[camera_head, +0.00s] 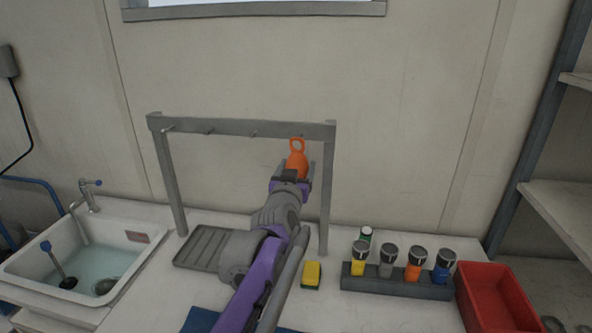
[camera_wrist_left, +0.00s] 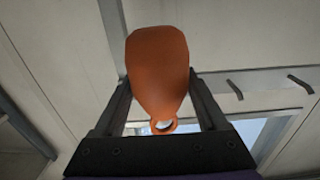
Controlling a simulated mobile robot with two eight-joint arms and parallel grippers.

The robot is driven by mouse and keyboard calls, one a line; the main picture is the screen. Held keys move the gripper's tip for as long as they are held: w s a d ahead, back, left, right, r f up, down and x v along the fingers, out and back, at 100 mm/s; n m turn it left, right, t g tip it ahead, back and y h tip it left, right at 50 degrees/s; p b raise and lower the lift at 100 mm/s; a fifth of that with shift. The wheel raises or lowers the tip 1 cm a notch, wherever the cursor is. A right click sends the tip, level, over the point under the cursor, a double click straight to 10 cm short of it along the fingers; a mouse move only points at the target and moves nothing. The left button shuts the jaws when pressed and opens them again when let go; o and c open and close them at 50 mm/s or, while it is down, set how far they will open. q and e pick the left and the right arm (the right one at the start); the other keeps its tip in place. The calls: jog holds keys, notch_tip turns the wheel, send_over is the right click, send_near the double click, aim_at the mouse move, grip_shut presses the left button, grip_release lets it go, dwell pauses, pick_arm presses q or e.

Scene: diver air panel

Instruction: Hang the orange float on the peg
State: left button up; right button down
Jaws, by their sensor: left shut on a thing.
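The orange float (camera_head: 297,162) is held upright, its ring at the top, in front of the right end of the rack's grey crossbar (camera_head: 230,128). My left gripper (camera_head: 293,174) is shut on the float's body, coming from below. Several short pegs stick out from the crossbar, such as a middle peg (camera_head: 254,133); two pegs (camera_wrist_left: 235,90) show in the wrist view. The peg nearest the float is hidden or unclear. My right gripper is not in view.
A sink (camera_head: 85,255) is at the left. A ribbed grey tray (camera_head: 203,247) lies under the rack. A yellow sponge (camera_head: 312,274), a grey holder (camera_head: 398,284) with several coloured-band containers and a red bin (camera_head: 497,297) stand to the right.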

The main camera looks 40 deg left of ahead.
pick_arm(q)
jog(key=f+x, duration=0.1)
jog(key=x, duration=0.5)
jog(key=shift+w, duration=0.25)
dwell(0.4)
jog(key=shift+a+f, duration=0.1)
jog(key=shift+a, duration=0.05)
dwell(0.4)
jog(key=o, duration=1.4)
jog(key=shift+s, duration=0.1)
jog(key=b+v, duration=0.1)
jog(key=v, duration=0.9)
jog(key=shift+s+d, duration=0.25)
jog(key=shift+s, duration=0.05)
